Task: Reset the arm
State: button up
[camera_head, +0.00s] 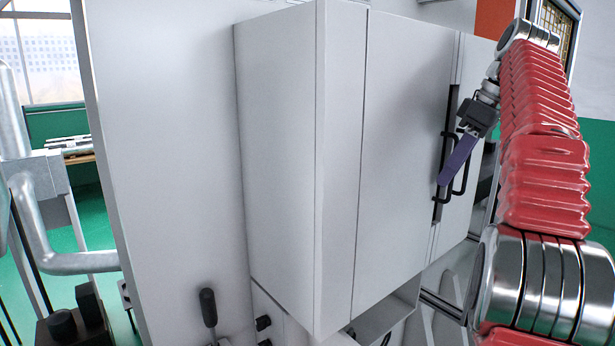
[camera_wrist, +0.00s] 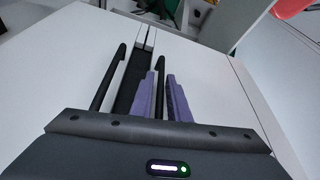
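My gripper (camera_head: 441,181), with purple fingers, is at the front of a tall white cabinet, by its black door handles. It also shows in the wrist view (camera_wrist: 162,76), where its two fingers stand a small gap apart. One black bar handle (camera_wrist: 160,66) shows in the gap between the fingers; I cannot tell whether they touch it. The second bar handle (camera_wrist: 108,78) lies to the left, outside the fingers. My red, ribbed arm reaches down the right side of the head view.
The white cabinet (camera_head: 280,150) fills the middle of the head view, its doors looking shut. A drawer or tray-like opening (camera_head: 385,315) shows below it. A white panel (camera_head: 170,150) and grey pipes (camera_head: 70,262) stand at left. Green floor shows at both sides.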

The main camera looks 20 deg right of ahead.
jog(key=s+a+r+g+h, duration=0.1)
jog(key=s+r+g+h, duration=0.1)
jog(key=s+h, duration=0.35)
jog(key=s+a+f+m+t+y, duration=0.1)
jog(key=s+a+f+m, duration=0.1)
jog(key=a+f, duration=0.85)
jog(key=s+a+f+m+t, duration=0.2)
jog(key=a+f, duration=0.6)
jog(key=a, duration=0.6)
jog(key=s+a+f+m+y, duration=0.1)
jog(key=s+a+f, duration=0.1)
jog(key=a+f, duration=0.2)
jog(key=s+a+f+y, duration=0.1)
jog(key=s+a+f, duration=0.2)
jog(key=a+f, duration=0.2)
notch_tip(320, 180, down, 3)
jog(key=shift+s+f+m+t, duration=0.15)
jog(key=shift+s+m+t, duration=0.15)
jog(key=shift+m, duration=0.1)
